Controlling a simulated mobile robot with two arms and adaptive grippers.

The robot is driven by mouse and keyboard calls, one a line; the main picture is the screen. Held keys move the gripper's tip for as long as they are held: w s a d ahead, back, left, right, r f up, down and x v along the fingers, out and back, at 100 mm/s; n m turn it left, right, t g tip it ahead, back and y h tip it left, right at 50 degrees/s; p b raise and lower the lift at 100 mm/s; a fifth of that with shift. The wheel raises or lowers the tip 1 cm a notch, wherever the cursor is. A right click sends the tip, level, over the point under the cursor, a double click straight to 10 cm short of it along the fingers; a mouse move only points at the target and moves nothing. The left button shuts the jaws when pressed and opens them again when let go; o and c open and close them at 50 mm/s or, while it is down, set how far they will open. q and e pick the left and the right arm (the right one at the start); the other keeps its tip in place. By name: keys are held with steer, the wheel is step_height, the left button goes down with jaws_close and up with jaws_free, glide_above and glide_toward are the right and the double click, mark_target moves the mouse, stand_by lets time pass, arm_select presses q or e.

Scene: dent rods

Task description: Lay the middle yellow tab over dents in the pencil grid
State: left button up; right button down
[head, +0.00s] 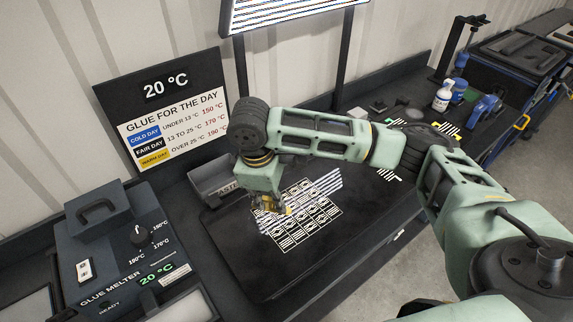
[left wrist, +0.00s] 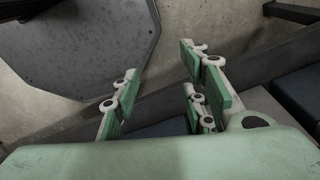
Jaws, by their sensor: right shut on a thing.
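The pencil grid (head: 303,233) is a block of white-outlined cells with stripes on a dark panel. My right gripper (head: 271,206) is low over the grid's upper left part, pointing down. It is shut on a small yellow piece (head: 288,211), seemingly the yellow tab, mostly hidden by the fingers. I cannot tell whether the tab touches the panel. The dents under the gripper are hidden. My left gripper (left wrist: 160,92) shows only in the left wrist view, open and empty, with its fingers wide apart.
A grey tray (head: 212,184) stands behind the panel (head: 235,250). The glue melter (head: 130,255) is at left, below the glue sign (head: 172,110). The panel's front is clear.

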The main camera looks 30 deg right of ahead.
steer(key=w+d+n+p, duration=0.2)
steer(key=n, duration=0.1)
steer(key=w+d+f+n+p, duration=0.1)
steer(key=w+d+n, duration=0.1)
steer(key=n, duration=0.1)
steer(key=w+d+f+n+p, duration=0.1)
steer(key=w+d+n+p, duration=0.1)
steer(key=n, duration=0.1)
steer(key=shift+w+d+f+p, duration=0.2)
steer(key=shift+w+d+p, duration=0.1)
steer(key=shift+p, duration=0.05)
steer(key=shift+w+d+f+n, duration=0.1)
steer(key=shift+d+n, duration=0.05)
steer(key=shift+n, duration=0.15)
arm_select(q)
step_height(320, 180, up, 7)
arm_select(e)
steer(key=shift+f, duration=0.1)
steer(key=shift+d+f+b, duration=0.1)
steer(key=shift+f+b, duration=0.2)
step_height(320, 180, down, 3)
steer(key=b, duration=0.4)
steer(key=shift+w+f, duration=0.1)
steer(key=shift+f, duration=0.1)
arm_select(q)
step_height(320, 180, down, 5)
steer(key=shift+s+a+r, duration=0.1)
steer(key=shift+s+a, duration=0.05)
arm_select(e)
steer(key=shift+f, duration=0.4)
